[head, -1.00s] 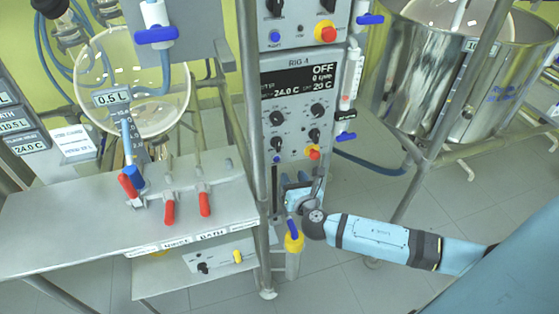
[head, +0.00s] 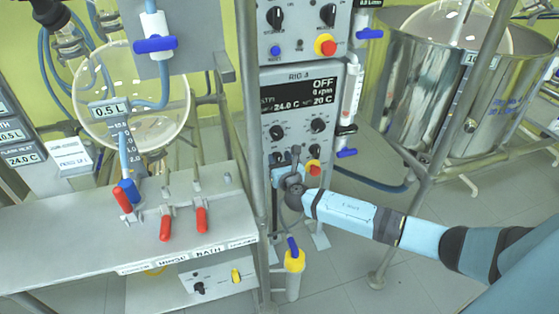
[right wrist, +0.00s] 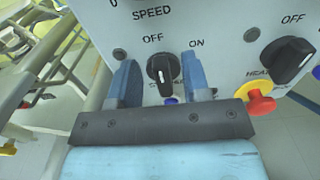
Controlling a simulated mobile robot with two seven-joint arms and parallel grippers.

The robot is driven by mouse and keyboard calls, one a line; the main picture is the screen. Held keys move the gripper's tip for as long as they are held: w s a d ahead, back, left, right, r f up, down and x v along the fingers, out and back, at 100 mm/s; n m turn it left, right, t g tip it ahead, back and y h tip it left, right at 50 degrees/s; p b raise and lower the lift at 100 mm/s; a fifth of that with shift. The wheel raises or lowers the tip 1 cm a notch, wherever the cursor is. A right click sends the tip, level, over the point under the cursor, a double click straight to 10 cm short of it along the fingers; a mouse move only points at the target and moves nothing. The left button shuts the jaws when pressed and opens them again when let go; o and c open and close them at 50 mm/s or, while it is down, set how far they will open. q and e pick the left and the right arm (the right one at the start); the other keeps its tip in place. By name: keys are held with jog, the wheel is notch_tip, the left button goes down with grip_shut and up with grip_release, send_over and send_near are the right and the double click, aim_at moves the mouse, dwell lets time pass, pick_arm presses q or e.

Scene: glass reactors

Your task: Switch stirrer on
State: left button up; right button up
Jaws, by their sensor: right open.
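The RIG 4 control box (head: 303,92) stands on the frame in the middle of the head view; its display reads OFF, 0 rpm. My right gripper (right wrist: 160,82) is open, one blue finger on each side of this knob. I cannot tell whether the fingers touch it. In the head view the right gripper (head: 286,168) is at the box's lower part and hides the knob. My left gripper is not in view.
A red button with a yellow collar (right wrist: 258,98) and a heater knob (right wrist: 287,60) are close to the right finger. A metal post (head: 249,120) stands left of the box. Blue-handled valves and a steel vessel (head: 425,100) are to the right.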

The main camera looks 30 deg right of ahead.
jog(key=shift+w, duration=0.2)
grip_shut()
